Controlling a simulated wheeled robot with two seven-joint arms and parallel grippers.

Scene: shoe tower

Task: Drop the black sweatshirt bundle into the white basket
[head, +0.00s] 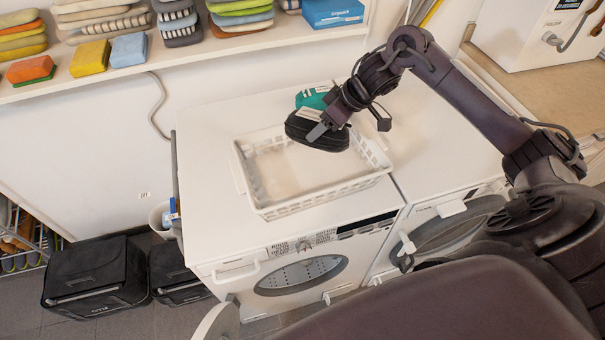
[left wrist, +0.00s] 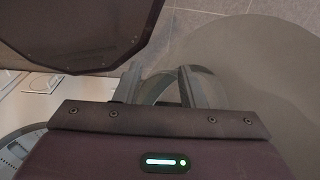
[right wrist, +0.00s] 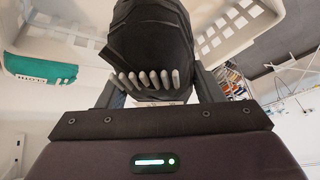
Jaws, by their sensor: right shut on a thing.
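The black sweatshirt bundle (head: 330,142) hangs in my right gripper (head: 345,124), above the back right part of the white basket (head: 318,200). In the right wrist view the bundle (right wrist: 150,40) fills the space between the fingers of my right gripper (right wrist: 157,88), with a row of pale ribs on its near end. The basket (right wrist: 262,30) shows behind it. The basket's visible floor looks empty; the part under the bundle is hidden. My left gripper (left wrist: 160,88) shows only in its own wrist view, fingers apart with nothing held between them.
The basket stands on a white washing machine (head: 215,225), with a second machine to its right. A teal bundle (head: 314,97) lies behind the basket. A shelf (head: 190,58) with folded cloths runs along the wall. Black boxes (head: 95,280) stand on the floor at left.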

